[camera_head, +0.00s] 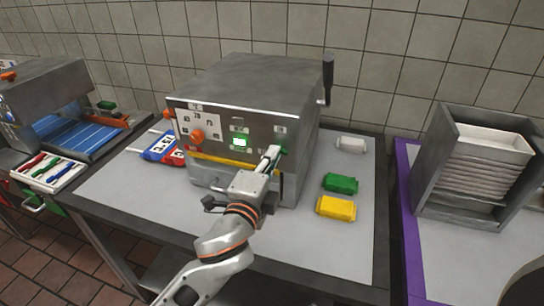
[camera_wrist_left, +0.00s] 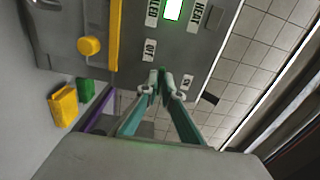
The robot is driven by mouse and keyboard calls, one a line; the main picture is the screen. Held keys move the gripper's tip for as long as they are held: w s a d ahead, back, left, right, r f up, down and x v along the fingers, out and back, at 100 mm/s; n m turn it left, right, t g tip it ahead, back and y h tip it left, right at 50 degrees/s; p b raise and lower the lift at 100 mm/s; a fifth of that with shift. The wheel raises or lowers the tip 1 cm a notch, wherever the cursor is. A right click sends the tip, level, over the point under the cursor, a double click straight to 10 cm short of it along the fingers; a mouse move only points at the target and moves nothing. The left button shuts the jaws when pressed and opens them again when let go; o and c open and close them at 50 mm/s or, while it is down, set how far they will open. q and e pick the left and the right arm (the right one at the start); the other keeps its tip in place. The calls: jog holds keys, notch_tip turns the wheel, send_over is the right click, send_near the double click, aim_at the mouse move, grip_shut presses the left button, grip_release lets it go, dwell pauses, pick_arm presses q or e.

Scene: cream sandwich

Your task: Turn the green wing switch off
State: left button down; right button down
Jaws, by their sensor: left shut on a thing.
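The grey machine (camera_head: 245,110) stands on the table, its front panel facing me. The green wing switch (camera_head: 284,150) is at the right of that panel, mostly hidden by my left gripper (camera_head: 270,156). In the left wrist view my left gripper (camera_wrist_left: 163,84) has its fingertips together at the panel, between two small white labels. It is shut on the green wing switch, and little of the switch shows between the tips. I cannot tell which way the switch is turned. My right gripper is not in view.
An orange knob (camera_head: 198,135) and a lit display (camera_head: 239,143) are on the panel. A black lever (camera_head: 327,80) rises at the machine's right. Green (camera_head: 340,183), yellow (camera_head: 336,208) and white (camera_head: 351,144) blocks lie right of it. A plate rack (camera_head: 470,165) stands farther right.

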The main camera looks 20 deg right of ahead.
pick_arm(q)
jog(key=shift+d+f, duration=0.1)
jog(key=shift+f, duration=0.1)
jog(key=c, duration=2.2)
grip_release()
jog(key=shift+r, duration=0.1)
jog(key=v, duration=1.2)
